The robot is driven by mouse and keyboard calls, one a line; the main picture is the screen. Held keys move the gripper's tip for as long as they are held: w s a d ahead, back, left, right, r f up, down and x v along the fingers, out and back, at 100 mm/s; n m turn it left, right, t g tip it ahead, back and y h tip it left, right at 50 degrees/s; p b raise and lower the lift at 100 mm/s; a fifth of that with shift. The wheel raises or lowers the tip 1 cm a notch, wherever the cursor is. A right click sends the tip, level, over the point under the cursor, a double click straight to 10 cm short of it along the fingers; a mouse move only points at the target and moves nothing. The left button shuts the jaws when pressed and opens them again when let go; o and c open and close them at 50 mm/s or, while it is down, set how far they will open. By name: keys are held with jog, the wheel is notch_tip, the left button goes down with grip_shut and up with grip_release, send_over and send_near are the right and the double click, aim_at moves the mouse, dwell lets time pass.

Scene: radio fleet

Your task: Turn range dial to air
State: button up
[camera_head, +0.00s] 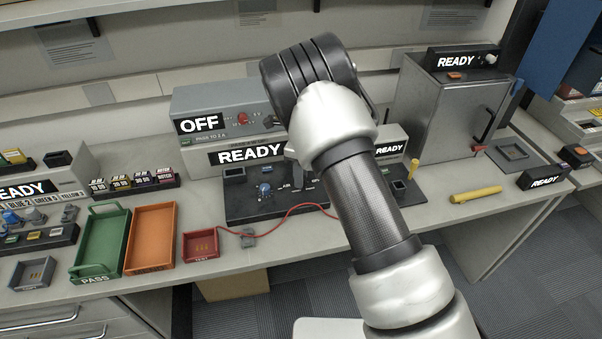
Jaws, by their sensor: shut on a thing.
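A black panel (240,208) stands on the bench in front of a grey unit marked READY (252,154). A blue knob (264,190) sits on the panel, with small pale lettering to its right. I cannot read for certain whether one label says AIR, or which way the knob points. I cannot confirm that this knob is the range dial. My arm crosses the picture from the lower right to the upper middle and covers the right part of the panel. My gripper is hidden behind my arm, so its jaws and anything in them do not show.
A grey box marked OFF (198,124) sits on the READY unit. A red cable (290,209) runs from the panel to a red tray (199,247). Green (122,235) and orange (172,222) trays lie left.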

dwell(0.3)
jog(key=o, duration=1.1)
jog(key=shift+c, duration=0.2)
jog(key=shift+r, duration=0.1)
notch_tip(320, 180, up, 17)
jog(key=p, duration=0.1)
jog(key=shift+r, duration=0.15)
